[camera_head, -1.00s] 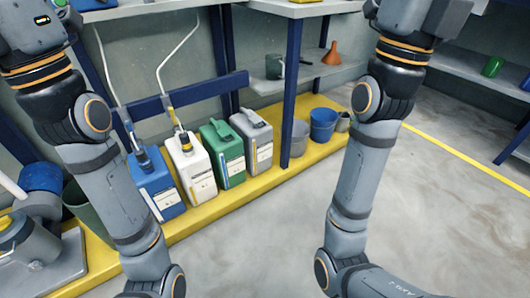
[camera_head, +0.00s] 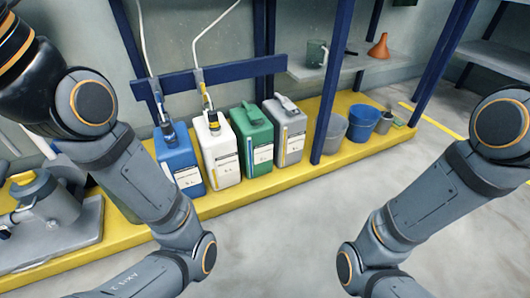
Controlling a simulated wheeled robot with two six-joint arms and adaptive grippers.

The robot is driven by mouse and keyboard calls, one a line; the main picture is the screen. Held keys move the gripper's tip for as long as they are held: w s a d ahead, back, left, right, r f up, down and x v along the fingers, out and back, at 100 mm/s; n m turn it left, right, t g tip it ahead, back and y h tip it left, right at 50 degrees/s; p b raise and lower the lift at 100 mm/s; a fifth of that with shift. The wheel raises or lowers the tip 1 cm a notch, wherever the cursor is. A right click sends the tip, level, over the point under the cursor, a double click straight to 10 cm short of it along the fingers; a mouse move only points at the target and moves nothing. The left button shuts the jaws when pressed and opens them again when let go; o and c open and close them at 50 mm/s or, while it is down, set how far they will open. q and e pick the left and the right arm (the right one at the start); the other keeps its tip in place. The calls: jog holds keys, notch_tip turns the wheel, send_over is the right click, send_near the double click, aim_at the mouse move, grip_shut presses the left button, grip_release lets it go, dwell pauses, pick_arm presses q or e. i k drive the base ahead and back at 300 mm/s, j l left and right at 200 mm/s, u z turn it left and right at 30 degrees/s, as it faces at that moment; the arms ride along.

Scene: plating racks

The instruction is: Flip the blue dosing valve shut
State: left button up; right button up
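A blue jug (camera_head: 178,160) stands on the yellow platform, with a dark fitting (camera_head: 168,130) on its top. A pale hose runs up from it past a small bluish fitting (camera_head: 158,98) in front of the blue crossbar, which looks like the blue dosing valve. It is too small to tell whether its handle is open or shut. A similar yellow fitting (camera_head: 203,88) sits on the hose above the white jug (camera_head: 218,150). Links of both my arms show, the left one close in front of the blue jug. Neither gripper is in view.
A green jug (camera_head: 252,136) and a grey jug (camera_head: 286,130) stand to the right. Beyond the blue post (camera_head: 328,100) are a grey bucket (camera_head: 334,130) and a blue bucket (camera_head: 363,122). A grey pump-like machine (camera_head: 45,215) is at left. The floor (camera_head: 300,225) between my arms is clear.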

aim_at(157, 94)
jog(key=u, duration=0.7)
